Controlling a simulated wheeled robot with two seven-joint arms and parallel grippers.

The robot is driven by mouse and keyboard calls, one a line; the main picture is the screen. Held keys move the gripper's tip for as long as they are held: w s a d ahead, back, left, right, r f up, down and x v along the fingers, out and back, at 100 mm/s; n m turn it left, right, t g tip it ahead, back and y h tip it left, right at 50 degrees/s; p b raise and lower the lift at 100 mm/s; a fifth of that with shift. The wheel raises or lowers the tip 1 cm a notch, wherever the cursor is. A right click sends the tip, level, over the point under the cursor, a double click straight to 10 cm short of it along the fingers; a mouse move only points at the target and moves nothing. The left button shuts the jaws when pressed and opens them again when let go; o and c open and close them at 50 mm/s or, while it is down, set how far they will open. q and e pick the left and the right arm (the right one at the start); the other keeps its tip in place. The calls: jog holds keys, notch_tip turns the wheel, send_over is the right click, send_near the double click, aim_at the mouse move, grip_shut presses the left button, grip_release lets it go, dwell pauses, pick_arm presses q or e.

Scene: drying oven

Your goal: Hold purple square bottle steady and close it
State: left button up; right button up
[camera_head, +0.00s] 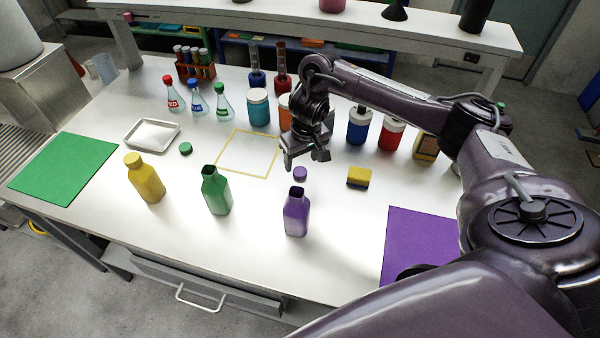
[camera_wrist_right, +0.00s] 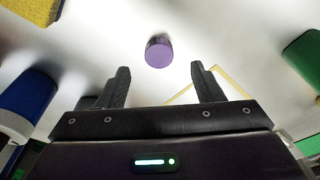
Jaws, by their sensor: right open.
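The purple square bottle (camera_head: 296,213) stands upright and uncapped on the white table, front centre. Its purple cap (camera_head: 300,173) lies on the table just behind it. My right gripper (camera_head: 305,163) is above the table, close behind the cap, open and empty. In the right wrist view the purple cap (camera_wrist_right: 159,51) lies beyond the two open fingertips (camera_wrist_right: 161,70), roughly centred between them. The purple bottle does not show in that view. My left gripper is not in view.
An open green bottle (camera_head: 215,190) stands left of the purple one, with its green cap (camera_head: 185,148) behind it. A capped yellow bottle (camera_head: 145,178) stands further left. A yellow-black sponge (camera_head: 358,177) and a purple mat (camera_head: 415,238) lie to the right. Jars stand behind my gripper.

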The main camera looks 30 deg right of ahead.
aim_at(300, 170)
jog(key=f+b, duration=0.1)
jog(key=f, duration=0.1)
jog(key=w+f+b, duration=0.1)
jog(key=f, duration=0.2)
jog(key=shift+d+f+b, duration=0.1)
jog(key=shift+b, duration=0.25)
jog(key=c, duration=1.1)
jog(key=shift+o, duration=0.2)
notch_tip(300, 170, up, 20)
jog(key=p, duration=1)
jog(key=shift+p, duration=0.4)
